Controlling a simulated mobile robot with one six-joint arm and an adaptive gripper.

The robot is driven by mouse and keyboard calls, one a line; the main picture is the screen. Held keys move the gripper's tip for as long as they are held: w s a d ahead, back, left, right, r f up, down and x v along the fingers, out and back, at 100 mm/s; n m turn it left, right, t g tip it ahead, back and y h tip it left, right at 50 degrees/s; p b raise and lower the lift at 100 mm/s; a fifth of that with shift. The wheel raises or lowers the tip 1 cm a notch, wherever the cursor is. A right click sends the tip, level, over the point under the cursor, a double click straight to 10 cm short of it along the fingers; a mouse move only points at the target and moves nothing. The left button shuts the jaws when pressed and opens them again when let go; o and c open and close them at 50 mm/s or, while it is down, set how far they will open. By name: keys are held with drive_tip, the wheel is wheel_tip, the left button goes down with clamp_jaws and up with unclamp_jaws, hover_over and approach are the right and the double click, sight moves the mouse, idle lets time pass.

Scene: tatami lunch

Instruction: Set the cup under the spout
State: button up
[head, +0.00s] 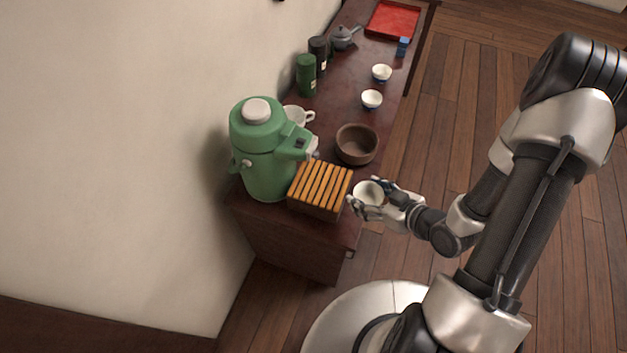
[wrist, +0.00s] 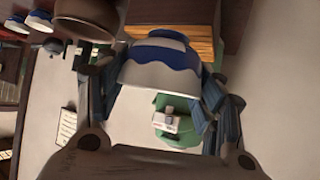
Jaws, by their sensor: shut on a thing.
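My gripper (head: 371,202) is shut on a small white cup (head: 367,191), held just right of the slatted wooden drip tray (head: 320,186). In the wrist view the cup (wrist: 160,68) shows a blue foot and a wavy blue band, between the two fingers (wrist: 160,110). The green dispenser (head: 267,155) stands left of the tray on the dark cabinet. Its spout (head: 311,152) sticks out to the right above the tray's far side. The tray top is bare. The cup is apart from the spout; its exact height over the tray is hard to tell.
A brown bowl (head: 357,145) stands just behind the tray, close to the cup. A white pitcher (head: 297,115) is behind the dispenser. Two more cups (head: 371,99) (head: 381,73), dark canisters (head: 306,75), a teapot (head: 344,37) and a red tray (head: 394,19) stand farther back.

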drive_tip(key=shift+s+a+n+g+y, duration=0.1)
drive_tip(key=shift+s+n+g+y, duration=0.4)
drive_tip(key=shift+s, duration=0.55)
drive_tip(key=shift+a+n, duration=0.3)
drive_tip(key=w+a, duration=0.4)
drive_tip(key=w+a+b, duration=0.1)
drive_tip(key=w+a, duration=0.2)
drive_tip(key=a, duration=0.1)
drive_tip(key=w+a+b, duration=0.1)
drive_tip(key=w+a, duration=0.3)
drive_tip(key=a, duration=0.1)
drive_tip(key=shift+w, duration=0.3)
drive_tip(key=shift+f+b, duration=1.05)
drive_tip(key=shift+f, duration=0.7)
drive_tip(key=shift+f, duration=0.2)
drive_tip(key=o, duration=1.2)
